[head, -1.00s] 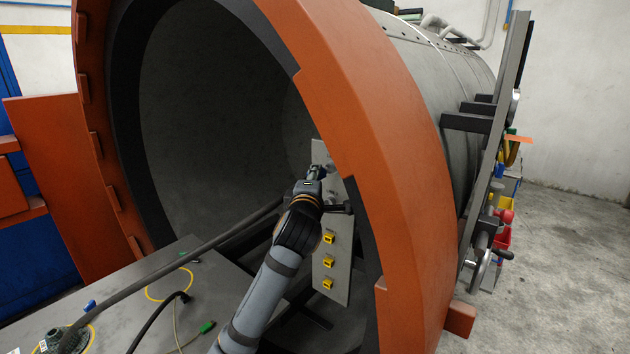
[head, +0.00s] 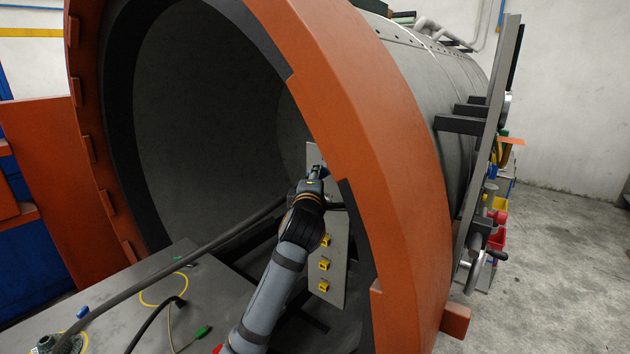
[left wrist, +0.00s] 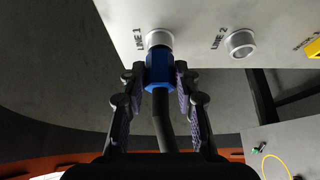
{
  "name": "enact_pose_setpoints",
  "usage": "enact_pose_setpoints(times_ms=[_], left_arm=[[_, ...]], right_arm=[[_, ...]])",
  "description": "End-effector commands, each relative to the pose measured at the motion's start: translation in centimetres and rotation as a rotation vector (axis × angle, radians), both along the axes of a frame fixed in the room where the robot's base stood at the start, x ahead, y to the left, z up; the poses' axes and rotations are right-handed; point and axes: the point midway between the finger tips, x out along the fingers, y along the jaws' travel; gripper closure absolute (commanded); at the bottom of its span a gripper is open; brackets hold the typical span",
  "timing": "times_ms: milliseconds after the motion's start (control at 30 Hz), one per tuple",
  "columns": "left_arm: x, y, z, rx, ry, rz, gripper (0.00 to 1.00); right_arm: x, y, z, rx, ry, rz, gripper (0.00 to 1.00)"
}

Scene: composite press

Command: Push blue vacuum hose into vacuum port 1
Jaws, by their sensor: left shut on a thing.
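My left gripper (left wrist: 160,85) is shut on the blue end of the vacuum hose (left wrist: 158,70). The dark hose runs back between the fingers toward my wrist. The blue end points at vacuum port 1 (left wrist: 160,37), a silver ring on the grey panel marked LINE 1. Its front is lined up with the ring and overlaps its lower edge; I cannot tell how deep it sits. In the head view the gripper (head: 318,173) is at the panel's upper part and hides the port. My right gripper is not in view.
A second silver port (left wrist: 240,43), marked LINE 2, is to the right. Yellow sockets (head: 325,242) sit lower on the panel (head: 338,275). The orange rim (head: 390,150) of the press curves close to the right of my arm. A grey platform (head: 215,300) with cables lies at left.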

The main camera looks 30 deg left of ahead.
Motion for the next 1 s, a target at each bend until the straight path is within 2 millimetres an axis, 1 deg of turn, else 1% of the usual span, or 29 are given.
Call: enact_pose_setpoints(times_ms=[867,900,1000], left_arm=[[0.34,-0.04,-0.02,0.0,0.0,0.0,1.0],[0.35,-0.04,-0.01,0.0,0.0,0.0,0.67],[0.33,-0.03,0.01,0.0,0.0,0.0,0.54]], right_arm=[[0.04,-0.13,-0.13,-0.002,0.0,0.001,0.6],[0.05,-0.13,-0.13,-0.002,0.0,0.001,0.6],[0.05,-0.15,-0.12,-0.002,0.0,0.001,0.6]])
